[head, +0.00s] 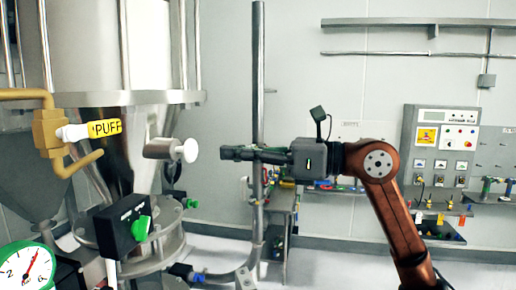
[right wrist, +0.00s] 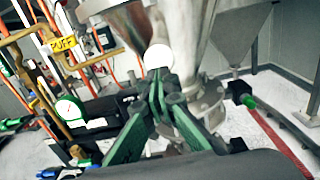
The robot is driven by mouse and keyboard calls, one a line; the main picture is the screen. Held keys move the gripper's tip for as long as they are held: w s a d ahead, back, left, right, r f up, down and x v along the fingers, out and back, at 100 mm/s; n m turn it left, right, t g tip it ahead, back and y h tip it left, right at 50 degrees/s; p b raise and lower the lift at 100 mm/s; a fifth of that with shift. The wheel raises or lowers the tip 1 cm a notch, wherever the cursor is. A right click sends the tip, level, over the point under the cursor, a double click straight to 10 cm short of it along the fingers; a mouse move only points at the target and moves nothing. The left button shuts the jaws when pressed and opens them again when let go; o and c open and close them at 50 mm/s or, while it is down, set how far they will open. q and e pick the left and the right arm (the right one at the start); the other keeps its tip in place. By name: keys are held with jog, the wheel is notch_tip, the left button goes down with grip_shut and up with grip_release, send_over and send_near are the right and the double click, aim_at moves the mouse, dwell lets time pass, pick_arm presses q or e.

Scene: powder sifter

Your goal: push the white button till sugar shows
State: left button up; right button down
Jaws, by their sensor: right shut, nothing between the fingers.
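The white button (head: 187,150) is a round cap on the end of a short metal cylinder that sticks out from the sifter's metal body (head: 100,98). My right gripper (head: 224,153) is level with it, just to its right, shut and empty, its fingers pointing left at the cap. A small gap shows between them in the head view. In the right wrist view the white button (right wrist: 159,56) is just beyond the closed green fingertips (right wrist: 160,76). No sugar can be made out. My left gripper is not in view.
A yellow pipe with a "PUFF" tag (head: 105,128), a black box with a green knob (head: 124,222) and a green-rimmed gauge (head: 26,270) crowd the left. A vertical metal pole (head: 258,70) stands behind my right gripper. A control panel (head: 440,145) hangs on the back wall.

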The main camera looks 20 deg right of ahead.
jog(key=shift+p+x, duration=0.75)
jog(key=shift+x, duration=2)
jog(key=shift+w, duration=0.1)
jog(key=shift+p+x, duration=0.5)
jog(key=shift+x, duration=0.5)
jog(key=shift+r, duration=0.1)
jog(key=shift+d, duration=0.1)
jog(key=shift+s+d, duration=0.2)
jog(key=shift+d, duration=0.05)
jog(key=b, duration=0.3)
send_near(194, 151)
jog(key=v, duration=0.5)
jog(key=shift+d, duration=0.15)
